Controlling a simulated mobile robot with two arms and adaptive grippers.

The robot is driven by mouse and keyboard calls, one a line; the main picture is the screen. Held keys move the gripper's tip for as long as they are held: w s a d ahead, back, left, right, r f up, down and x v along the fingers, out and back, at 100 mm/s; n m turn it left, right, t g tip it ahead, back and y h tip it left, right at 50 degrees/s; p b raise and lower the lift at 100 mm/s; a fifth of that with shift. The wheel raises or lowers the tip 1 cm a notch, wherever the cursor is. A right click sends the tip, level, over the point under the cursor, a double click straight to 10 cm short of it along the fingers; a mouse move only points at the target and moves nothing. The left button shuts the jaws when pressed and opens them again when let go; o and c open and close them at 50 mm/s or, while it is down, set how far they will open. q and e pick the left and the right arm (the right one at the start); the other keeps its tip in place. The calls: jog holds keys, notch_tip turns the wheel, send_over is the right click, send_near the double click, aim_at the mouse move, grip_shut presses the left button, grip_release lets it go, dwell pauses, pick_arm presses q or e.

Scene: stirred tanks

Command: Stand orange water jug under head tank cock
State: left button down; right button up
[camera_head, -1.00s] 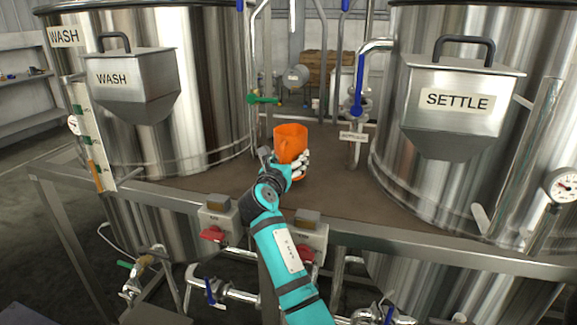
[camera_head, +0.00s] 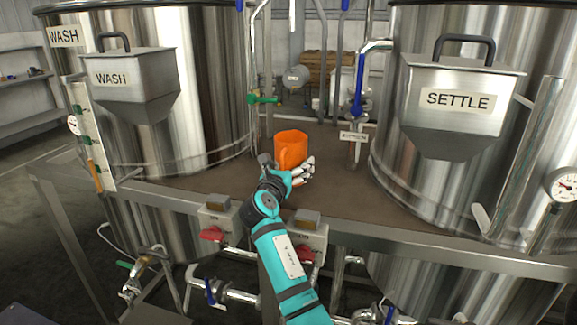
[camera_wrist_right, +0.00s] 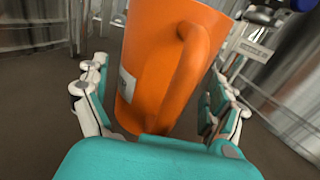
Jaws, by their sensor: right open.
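The orange water jug (camera_head: 290,146) is upright on the brown deck between the two big tanks. My right gripper (camera_head: 299,173) is at its near side, low down, and hides part of its base. In the right wrist view the jug (camera_wrist_right: 160,75) rises between the open fingers (camera_wrist_right: 160,112), with its handle facing the camera. Gaps show between the fingers and the jug. A blue-handled valve on a pipe (camera_head: 358,97) is behind and to the right of the jug. A green-handled valve (camera_head: 262,98) is behind and to its left. I cannot tell which is the head tank cock. My left gripper is not in view.
The WASH tank (camera_head: 205,90) stands left and the SETTLE tank (camera_head: 395,130) right. The deck (camera_head: 335,190) is clear to the jug's right. A small label plate (camera_head: 354,137) is below the blue-handled valve. Switch boxes (camera_head: 220,217) line the deck's front rail.

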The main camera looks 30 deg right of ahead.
jog(key=v, duration=1.2)
